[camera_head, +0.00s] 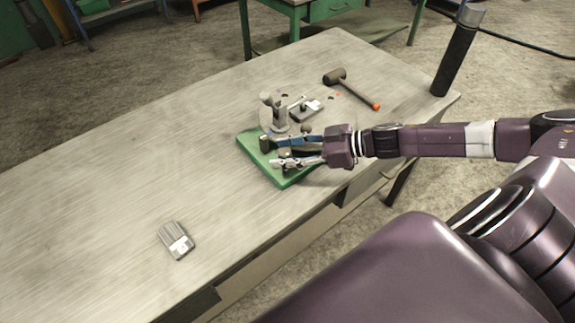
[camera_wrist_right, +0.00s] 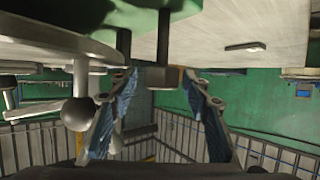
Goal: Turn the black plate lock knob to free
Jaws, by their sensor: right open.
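A small fixture with a grey upright post (camera_head: 276,113) stands at the green base plate (camera_head: 250,146) on the table. My right gripper (camera_head: 274,152) reaches in from the right, low over the green plate, with its two fingers apart. The knob's turned position cannot be read. My left gripper is out of view.
Behind the fixture is a grey plate with a black handle (camera_head: 304,108). A mallet (camera_head: 352,88) lies farther back, and a dark cylinder (camera_head: 458,52) stands at the far right corner. A grey ribbed block (camera_head: 176,240) lies near the front. The table's left part is clear.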

